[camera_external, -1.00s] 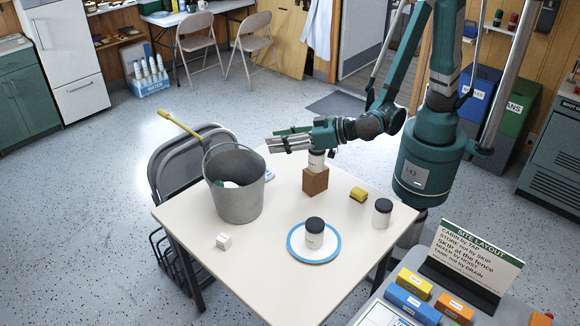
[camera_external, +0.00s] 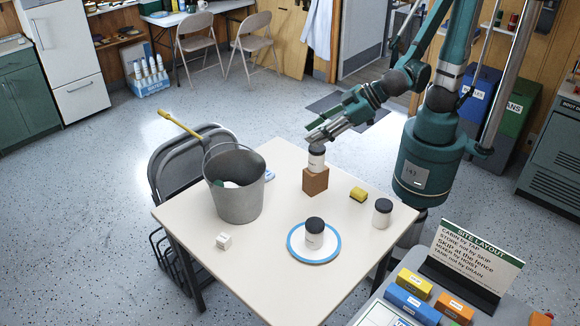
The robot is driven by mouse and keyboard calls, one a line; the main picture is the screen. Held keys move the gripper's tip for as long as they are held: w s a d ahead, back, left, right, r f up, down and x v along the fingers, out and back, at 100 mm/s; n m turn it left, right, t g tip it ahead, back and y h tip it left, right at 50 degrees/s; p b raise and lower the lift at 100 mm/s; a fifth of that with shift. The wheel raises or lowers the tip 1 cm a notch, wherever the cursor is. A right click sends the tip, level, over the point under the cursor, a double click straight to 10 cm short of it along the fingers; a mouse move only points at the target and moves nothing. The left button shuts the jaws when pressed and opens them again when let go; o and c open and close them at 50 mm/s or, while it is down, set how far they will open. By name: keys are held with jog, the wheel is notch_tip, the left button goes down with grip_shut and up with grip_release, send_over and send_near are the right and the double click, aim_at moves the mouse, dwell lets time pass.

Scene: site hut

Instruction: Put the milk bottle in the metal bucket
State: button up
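Three similar white jars or bottles with dark lids are in view; I cannot tell from their labels which is the milk bottle. One white bottle (camera_external: 316,161) stands upright on a wooden block (camera_external: 315,181), another bottle (camera_external: 314,240) stands on a blue-rimmed plate (camera_external: 295,246), and a third bottle (camera_external: 382,219) stands at the table's right. The metal bucket (camera_external: 239,200) stands upright at the table's left, with something white and green inside. My gripper (camera_external: 318,138) is tilted downward just above the lid of the bottle on the block. Whether its fingers are apart or touch the lid is unclear.
The table's front middle is clear.

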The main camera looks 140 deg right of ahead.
jog(key=s+a+r+n+y, duration=0.3)
jog(key=s+a+n+y, duration=0.4)
jog(key=s+a, duration=1.1)
jog(key=shift+s+a+n+y, duration=0.35)
jog(key=shift+a+n+y, duration=0.05)
jog(key=shift+a, duration=0.5)
